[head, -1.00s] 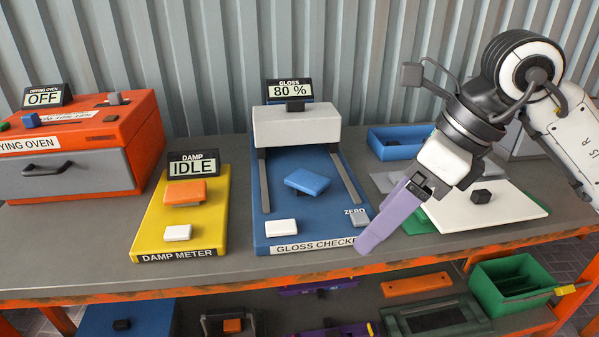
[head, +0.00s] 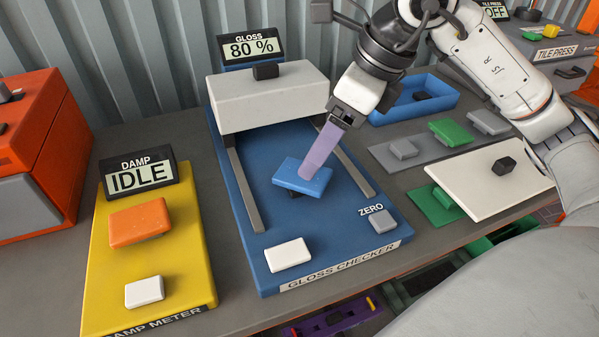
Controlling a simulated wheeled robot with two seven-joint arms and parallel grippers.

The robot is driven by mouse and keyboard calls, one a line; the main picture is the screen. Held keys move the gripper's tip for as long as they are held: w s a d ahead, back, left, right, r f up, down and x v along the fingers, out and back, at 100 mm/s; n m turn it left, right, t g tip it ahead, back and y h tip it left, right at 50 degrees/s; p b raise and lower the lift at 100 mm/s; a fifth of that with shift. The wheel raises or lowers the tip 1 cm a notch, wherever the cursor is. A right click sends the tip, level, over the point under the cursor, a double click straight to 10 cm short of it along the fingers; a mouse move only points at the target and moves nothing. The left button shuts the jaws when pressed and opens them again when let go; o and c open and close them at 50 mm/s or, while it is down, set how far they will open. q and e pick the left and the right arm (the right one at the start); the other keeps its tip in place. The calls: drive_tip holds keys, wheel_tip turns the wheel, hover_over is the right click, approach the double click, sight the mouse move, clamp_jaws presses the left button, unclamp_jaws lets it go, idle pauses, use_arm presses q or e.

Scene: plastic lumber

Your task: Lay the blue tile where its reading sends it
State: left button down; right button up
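The blue tile (head: 290,181) sits raised on a small dark support on the blue bed of the gloss checker (head: 245,195). The gloss display (head: 251,48) reads 80 %. My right gripper (head: 308,172), with pale purple fingers, comes down from the upper right, and its fingertips overlap the right part of the tile. Only one finger face shows, so I cannot tell whether it is closed on the tile. My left gripper is not in view.
The damp meter (head: 100,260) reads IDLE, with an orange tile (head: 140,222) on it. A blue tray (head: 440,92), a grey mat (head: 385,158) with grey and green pieces, and a white board (head: 470,190) lie right. The tile press (head: 565,55) reads OFF.

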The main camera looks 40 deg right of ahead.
drive_tip(key=x, duration=0.6)
drive_tip(key=shift+a, duration=0.15)
drive_tip(key=shift+r, duration=0.15)
drive_tip(key=c, duration=1.2)
